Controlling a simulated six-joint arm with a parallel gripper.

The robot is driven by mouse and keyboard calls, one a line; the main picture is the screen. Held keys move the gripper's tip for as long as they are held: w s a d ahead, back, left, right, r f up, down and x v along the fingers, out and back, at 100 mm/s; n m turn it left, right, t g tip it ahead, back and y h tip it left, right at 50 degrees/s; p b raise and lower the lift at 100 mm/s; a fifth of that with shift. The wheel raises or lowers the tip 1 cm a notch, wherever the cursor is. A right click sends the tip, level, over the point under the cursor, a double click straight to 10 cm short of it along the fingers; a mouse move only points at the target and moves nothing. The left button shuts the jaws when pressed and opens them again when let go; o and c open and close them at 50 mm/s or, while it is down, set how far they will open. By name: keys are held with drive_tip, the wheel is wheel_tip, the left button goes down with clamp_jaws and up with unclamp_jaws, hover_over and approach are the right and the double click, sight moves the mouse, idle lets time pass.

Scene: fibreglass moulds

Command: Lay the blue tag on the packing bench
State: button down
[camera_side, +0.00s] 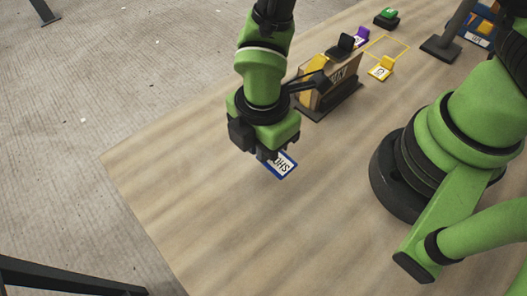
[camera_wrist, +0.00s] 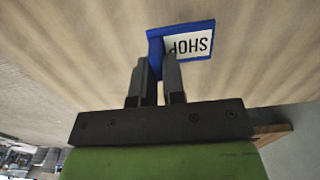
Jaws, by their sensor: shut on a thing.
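The blue tag (camera_side: 284,166) is a small white plate with a blue border and dark lettering. My gripper (camera_side: 267,156) is shut on one edge of it, over the left part of the wood-grained top (camera_side: 225,205). In the wrist view the blue tag (camera_wrist: 190,43) sticks out beyond the fingertips, its blue edge between my gripper's fingers (camera_wrist: 160,62). I cannot tell how high it is above the top. No label in view shows which surface is the packing bench.
A wooden box with lettering (camera_side: 345,80) stands behind my gripper, with a black clip-like piece (camera_side: 341,47) on it. Beyond are a yellow tag (camera_side: 381,68), a purple tag (camera_side: 361,37), a green item (camera_side: 387,15) and a yellow outline (camera_side: 388,45). The front of the top is clear.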

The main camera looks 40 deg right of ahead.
drive_tip(key=shift+f, duration=1.55)
drive_tip(key=shift+f, duration=0.1)
drive_tip(key=c, duration=1.2)
unclamp_jaws()
wheel_tip(320, 180, up, 12)
drive_tip(key=shift+r, duration=0.2)
